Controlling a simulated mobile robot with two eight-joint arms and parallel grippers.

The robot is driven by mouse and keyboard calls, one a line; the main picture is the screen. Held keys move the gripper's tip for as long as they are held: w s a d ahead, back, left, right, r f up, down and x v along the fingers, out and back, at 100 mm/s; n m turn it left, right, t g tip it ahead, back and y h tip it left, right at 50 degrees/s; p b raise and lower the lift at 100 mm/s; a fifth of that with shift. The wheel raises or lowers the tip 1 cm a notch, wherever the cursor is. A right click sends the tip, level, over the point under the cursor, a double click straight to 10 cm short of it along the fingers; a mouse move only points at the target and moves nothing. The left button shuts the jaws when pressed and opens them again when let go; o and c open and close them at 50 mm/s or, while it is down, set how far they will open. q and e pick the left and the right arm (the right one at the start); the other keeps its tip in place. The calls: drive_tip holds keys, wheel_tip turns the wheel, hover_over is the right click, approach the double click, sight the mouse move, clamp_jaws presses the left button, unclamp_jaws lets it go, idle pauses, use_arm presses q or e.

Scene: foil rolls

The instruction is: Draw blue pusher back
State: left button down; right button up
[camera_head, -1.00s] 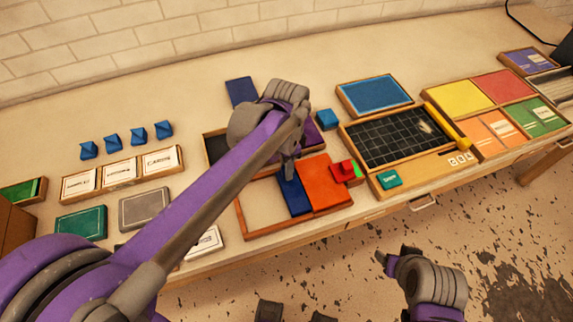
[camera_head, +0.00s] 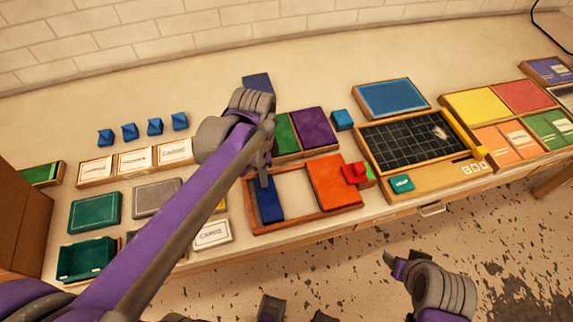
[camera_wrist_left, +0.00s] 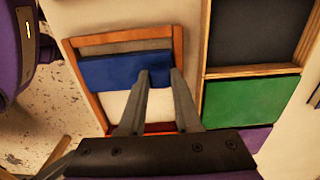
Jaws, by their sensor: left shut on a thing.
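The blue pusher (camera_head: 269,205) is a flat blue block at the left end of the wooden-rimmed tray (camera_head: 305,219). The bare pale tray floor lies between it and the orange block (camera_head: 330,182) on the right. My left gripper (camera_head: 264,181) is shut on the blue pusher from above and partly covers its far end. In the left wrist view the fingers (camera_wrist_left: 160,75) reach the near edge of the pusher (camera_wrist_left: 108,70), which spans the tray between its side rims. My right gripper (camera_head: 393,260) hangs off the table's front; its fingers are unclear.
A red piece (camera_head: 354,173) with a green part sits at the orange block's right edge. Behind the tray are a green panel (camera_head: 285,135) and a purple panel (camera_head: 313,127). A black gridded board (camera_head: 410,143) stands to the right. White cards and a green box (camera_head: 86,260) lie left.

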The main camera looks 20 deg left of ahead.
use_arm(q)
drive_tip(key=shift+s+a, duration=0.45)
drive_tip(key=shift+a, duration=0.25)
drive_tip(key=c, duration=0.9)
unclamp_jaws()
drive_tip(key=o, duration=0.3)
drive_tip(key=shift+s+a, duration=0.1)
wheel_tip(320, 180, up, 11)
drive_tip(key=p, duration=0.1)
drive_tip(key=shift+f, duration=0.1)
